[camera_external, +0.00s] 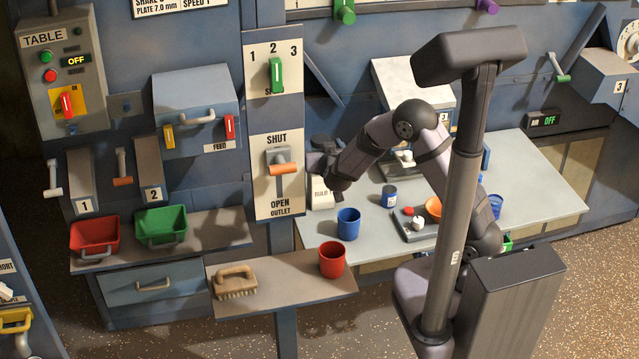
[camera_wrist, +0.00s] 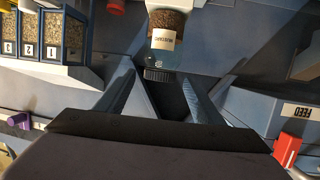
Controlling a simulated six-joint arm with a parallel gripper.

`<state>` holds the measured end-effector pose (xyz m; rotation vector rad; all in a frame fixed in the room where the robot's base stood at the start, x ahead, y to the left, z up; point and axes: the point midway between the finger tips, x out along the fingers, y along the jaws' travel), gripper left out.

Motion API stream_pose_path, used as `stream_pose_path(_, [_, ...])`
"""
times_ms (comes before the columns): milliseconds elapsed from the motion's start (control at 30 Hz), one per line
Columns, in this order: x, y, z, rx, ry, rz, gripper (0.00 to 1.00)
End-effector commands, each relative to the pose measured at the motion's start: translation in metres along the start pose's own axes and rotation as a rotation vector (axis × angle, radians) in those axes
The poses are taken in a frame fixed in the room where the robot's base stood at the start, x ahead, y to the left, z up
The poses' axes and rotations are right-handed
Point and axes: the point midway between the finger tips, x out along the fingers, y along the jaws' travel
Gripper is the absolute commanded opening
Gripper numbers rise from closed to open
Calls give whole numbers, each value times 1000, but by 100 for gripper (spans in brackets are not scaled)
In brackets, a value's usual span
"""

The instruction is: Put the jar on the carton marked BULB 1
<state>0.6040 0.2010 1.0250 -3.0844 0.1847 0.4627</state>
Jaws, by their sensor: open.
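A labelled container of brown grains (camera_wrist: 165,30) lies beyond the fingers.
A blue cup (camera_external: 348,223) stands on the table near the carton. A red cup (camera_external: 332,259) and a brush (camera_external: 235,282) are on the lower shelf. The outlet panel (camera_external: 276,175) stands close left of my gripper.

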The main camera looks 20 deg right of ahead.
Motion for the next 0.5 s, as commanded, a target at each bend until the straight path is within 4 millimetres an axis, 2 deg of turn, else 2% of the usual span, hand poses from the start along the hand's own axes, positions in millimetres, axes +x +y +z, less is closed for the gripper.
stream_pose_path(200, [-25, 0, 0, 0, 1, -1, 62])
stream_pose_path(500, [-33, 0, 0, -1, 0, 0, 62])
